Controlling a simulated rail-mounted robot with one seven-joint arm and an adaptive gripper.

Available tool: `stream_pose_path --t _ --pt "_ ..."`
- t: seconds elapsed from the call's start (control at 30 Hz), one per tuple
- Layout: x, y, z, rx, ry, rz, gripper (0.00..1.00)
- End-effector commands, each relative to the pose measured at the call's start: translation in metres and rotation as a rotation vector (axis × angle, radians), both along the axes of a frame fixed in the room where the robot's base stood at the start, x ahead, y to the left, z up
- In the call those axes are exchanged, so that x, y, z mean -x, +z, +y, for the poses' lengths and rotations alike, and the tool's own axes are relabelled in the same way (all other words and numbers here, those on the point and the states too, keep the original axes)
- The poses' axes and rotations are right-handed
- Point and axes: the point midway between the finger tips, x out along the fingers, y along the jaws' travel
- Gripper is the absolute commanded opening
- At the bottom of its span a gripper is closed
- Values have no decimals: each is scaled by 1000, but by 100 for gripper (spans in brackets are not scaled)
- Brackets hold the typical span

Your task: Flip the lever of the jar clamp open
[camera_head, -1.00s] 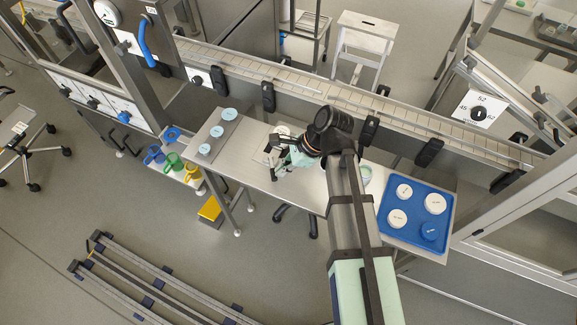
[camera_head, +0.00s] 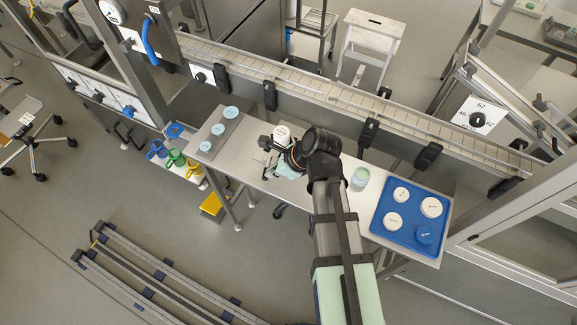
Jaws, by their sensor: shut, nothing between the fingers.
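The jar clamp is mostly hidden behind my wrist on the steel table; a round white top (camera_head: 282,131) shows just behind my gripper, perhaps a jar held there. The clamp's lever cannot be made out at this size. My gripper (camera_head: 266,143) is shut and empty, pointing left, low over the middle of the table, close beside the white top. Whether it touches the clamp or lever cannot be told.
A pale green jar (camera_head: 361,178) stands right of my arm. A blue tray (camera_head: 385,232) with white lids and a blue one is at the right end. A grey board (camera_head: 206,157) with pale blue discs is at the left end. A conveyor (camera_head: 320,92) runs behind the table.

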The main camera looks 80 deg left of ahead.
Motion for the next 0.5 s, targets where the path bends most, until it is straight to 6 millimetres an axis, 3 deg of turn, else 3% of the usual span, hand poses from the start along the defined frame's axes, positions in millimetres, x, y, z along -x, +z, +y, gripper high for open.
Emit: stream_pose_path --t 0.37,0.5 --pt "30 2 -1 -1 -344 0 0" --pt "37 1 5 2 -337 0 0"
